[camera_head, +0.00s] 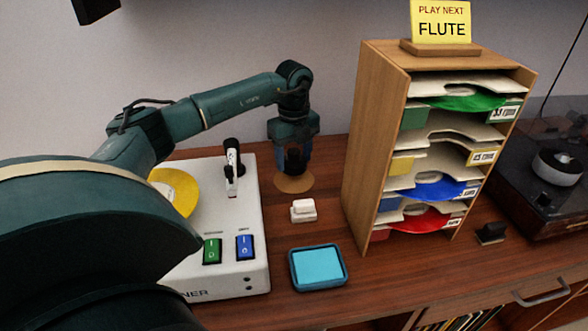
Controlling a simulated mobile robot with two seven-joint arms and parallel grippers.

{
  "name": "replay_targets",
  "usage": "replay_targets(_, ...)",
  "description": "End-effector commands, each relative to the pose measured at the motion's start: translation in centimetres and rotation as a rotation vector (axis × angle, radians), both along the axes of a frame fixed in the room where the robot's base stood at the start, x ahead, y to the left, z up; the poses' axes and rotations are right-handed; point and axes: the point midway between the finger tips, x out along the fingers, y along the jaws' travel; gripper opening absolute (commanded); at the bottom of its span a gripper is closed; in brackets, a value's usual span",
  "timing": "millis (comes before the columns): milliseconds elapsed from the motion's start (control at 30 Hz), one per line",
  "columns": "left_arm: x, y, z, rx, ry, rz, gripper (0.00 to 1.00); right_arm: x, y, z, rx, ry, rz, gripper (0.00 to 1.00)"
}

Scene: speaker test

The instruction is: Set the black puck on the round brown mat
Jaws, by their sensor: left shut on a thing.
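My left gripper (294,160) points down over the round brown mat (284,186), behind the small white block. It is shut on a small dark thing, which I take to be the black puck (294,168). The fingers and the puck look dark alike, so their edges are hard to tell apart. The puck is low over the mat; I cannot tell whether it touches it. The mat lies flat on the wooden top, its far part hidden by the gripper. My right gripper is not in view.
A white machine (225,215) with switches and a yellow disc (176,190) stands left. A small white block (303,211) and blue tray (318,268) lie in front. A wooden sorter (375,150) stands right, by a small black object (490,233) and a turntable (555,180).

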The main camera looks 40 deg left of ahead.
Motion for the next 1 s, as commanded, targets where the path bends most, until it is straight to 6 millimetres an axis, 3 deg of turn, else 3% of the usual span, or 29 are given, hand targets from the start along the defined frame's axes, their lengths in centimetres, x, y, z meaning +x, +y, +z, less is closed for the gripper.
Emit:
replay_targets(300,0.0,0.0,-3.7,0.001,0.002,-0.002,0.29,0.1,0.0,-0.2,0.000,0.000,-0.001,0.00)
replay_targets(667,0.0,0.0,-4.1,0.000,-0.001,-0.001,0.29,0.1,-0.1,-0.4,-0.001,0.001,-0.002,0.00)
replay_targets(700,0.0,0.0,-4.1,0.001,0.000,-0.001,0.61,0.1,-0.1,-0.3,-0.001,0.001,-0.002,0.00)
replay_targets(933,0.0,0.0,-4.0,0.000,0.000,-0.001,0.79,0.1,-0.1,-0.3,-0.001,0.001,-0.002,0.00)
replay_targets(1000,0.0,0.0,-4.0,0.000,0.000,-0.001,0.79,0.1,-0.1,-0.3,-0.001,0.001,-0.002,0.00)
